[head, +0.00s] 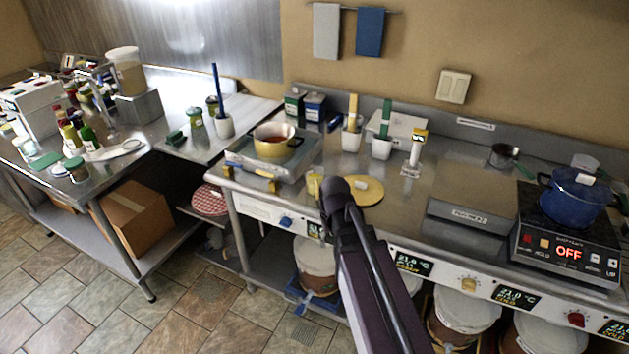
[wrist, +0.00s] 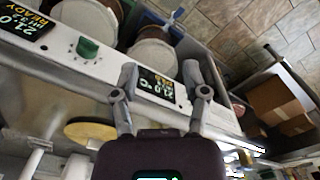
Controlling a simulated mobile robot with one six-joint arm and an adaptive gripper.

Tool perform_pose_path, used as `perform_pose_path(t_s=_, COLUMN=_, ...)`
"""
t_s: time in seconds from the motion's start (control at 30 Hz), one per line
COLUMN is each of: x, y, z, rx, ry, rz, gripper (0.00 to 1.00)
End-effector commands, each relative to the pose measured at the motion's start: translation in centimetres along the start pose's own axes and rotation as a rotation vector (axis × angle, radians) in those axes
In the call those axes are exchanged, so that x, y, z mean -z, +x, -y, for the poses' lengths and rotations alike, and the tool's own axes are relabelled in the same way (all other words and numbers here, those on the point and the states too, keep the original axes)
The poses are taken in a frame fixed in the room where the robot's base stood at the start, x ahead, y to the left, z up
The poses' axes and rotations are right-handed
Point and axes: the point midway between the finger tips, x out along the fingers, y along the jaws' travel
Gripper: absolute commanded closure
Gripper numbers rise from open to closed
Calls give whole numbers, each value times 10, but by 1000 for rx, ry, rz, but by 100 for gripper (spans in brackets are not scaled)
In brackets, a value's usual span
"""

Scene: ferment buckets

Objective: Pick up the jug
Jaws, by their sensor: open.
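A clear jug-like container (head: 126,72) with tan contents stands upright on a metal block at the back of the left bench in the head view. It is the likeliest jug, but I cannot be sure. My gripper (wrist: 158,80) is open and empty in the wrist view, its two fingers spread over the counter's front panel. In the head view my arm reaches up to the counter's front edge, and its end hides part of what lies behind. My gripper is well to the right of the container, with nothing between its fingers.
A pot (head: 273,148) sits on a metal tray left of my arm. A round yellow board (head: 362,190) lies beside the arm's end. A blue pot (head: 575,195) stands on a hotplate (head: 568,252) reading OFF. Lidded buckets (head: 314,255) stand below. Tiled floor (head: 190,310) is clear at left.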

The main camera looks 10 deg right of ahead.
Motion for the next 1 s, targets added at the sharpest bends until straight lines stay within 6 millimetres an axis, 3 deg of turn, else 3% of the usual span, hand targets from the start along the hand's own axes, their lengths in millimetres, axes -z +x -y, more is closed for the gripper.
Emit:
perform_pose_path(t_s=0.03, x=26, y=-18, z=-1, rx=0, ry=-9, rz=0, gripper=41)
perform_pose_path(t_s=0.3, x=129, y=-70, z=-6, rx=-1, ry=-67, rz=0, gripper=41)
perform_pose_path(t_s=0.5, x=192, y=-100, z=-7, rx=-2, ry=-101, rz=0, gripper=41)
perform_pose_path(t_s=0.7, x=224, y=-114, z=-7, rx=-3, ry=-120, rz=0, gripper=41)
perform_pose_path(t_s=1.0, x=229, y=-114, z=-8, rx=-3, ry=-125, rz=-1, gripper=41)
